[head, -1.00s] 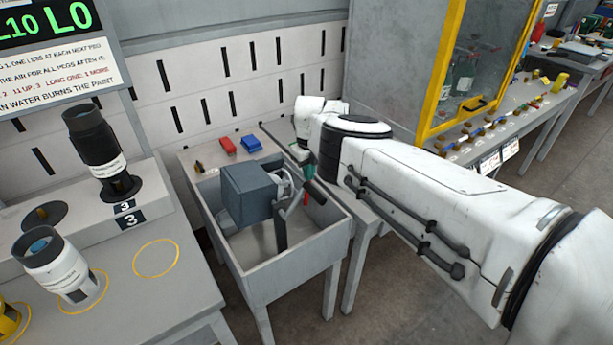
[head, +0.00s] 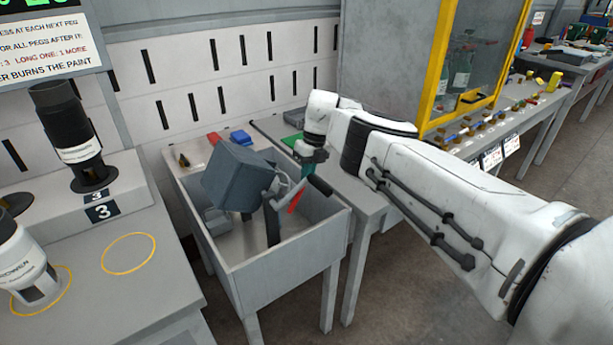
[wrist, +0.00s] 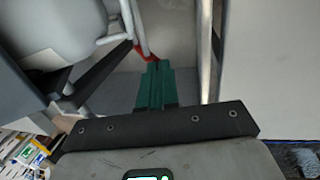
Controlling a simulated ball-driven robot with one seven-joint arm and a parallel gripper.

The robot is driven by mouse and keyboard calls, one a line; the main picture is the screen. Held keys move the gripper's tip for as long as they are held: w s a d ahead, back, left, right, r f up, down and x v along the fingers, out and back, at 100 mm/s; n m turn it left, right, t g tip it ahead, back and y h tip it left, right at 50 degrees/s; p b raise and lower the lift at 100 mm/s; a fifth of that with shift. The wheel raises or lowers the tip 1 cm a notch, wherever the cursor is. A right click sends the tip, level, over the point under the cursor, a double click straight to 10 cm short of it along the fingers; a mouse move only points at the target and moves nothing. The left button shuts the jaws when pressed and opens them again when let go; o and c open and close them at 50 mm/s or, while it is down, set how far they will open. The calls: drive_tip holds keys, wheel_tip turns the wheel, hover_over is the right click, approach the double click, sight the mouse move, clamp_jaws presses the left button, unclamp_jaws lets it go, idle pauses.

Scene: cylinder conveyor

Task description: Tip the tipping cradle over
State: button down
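The tipping cradle (head: 236,178) is a blue-grey box on a pivot inside a grey tray (head: 288,243). It is tilted, with its near side raised. A crank-like lever with a black grip (head: 320,185) and a red part (head: 297,196) is on its right side. My gripper (head: 307,172) has teal fingers and is beside the lever, above the tray's right edge. In the wrist view the fingers (wrist: 156,84) lie together, shut, with the red part (wrist: 143,52) just past their tips. I cannot tell whether they touch it. Part of the cradle (wrist: 55,25) fills the upper left there.
A grey bench (head: 140,300) with a yellow ring (head: 128,253) and dark and white cylinders stands left of the tray. A blue block (head: 240,137) lies behind the cradle. A yellow-framed cabinet (head: 440,70) stands behind my arm. A side table (head: 355,200) adjoins the tray on the right.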

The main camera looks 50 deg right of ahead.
drive_tip(key=shift+s+f, duration=0.1)
drive_tip(key=shift+f, duration=0.4)
idle(0.3)
drive_tip(key=s+d+r+p, duration=0.2)
drive_tip(key=d+r, duration=0.3)
drive_tip(key=r, duration=0.8)
drive_tip(key=shift+d+r+p, duration=0.15)
drive_tip(key=shift+d+p, duration=0.15)
drive_tip(key=shift+p, duration=0.5)
